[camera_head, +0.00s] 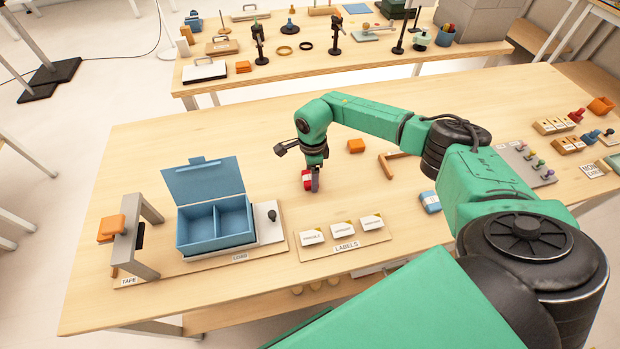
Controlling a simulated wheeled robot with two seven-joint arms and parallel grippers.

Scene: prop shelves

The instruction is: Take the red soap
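The red soap (306,180) is a small red block with a pale patch, on or just above the wooden table near its middle. My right arm reaches in from the right, and its gripper (312,181) points down at the soap. A dark grey finger stands against the soap's right side; the other finger is not clearly visible. I cannot tell whether the gripper is closed on the soap. My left gripper is not in view.
An open blue box (215,225) with two compartments stands to the left, beside a tape stand (132,240). A labels board (343,236) lies in front of the soap.

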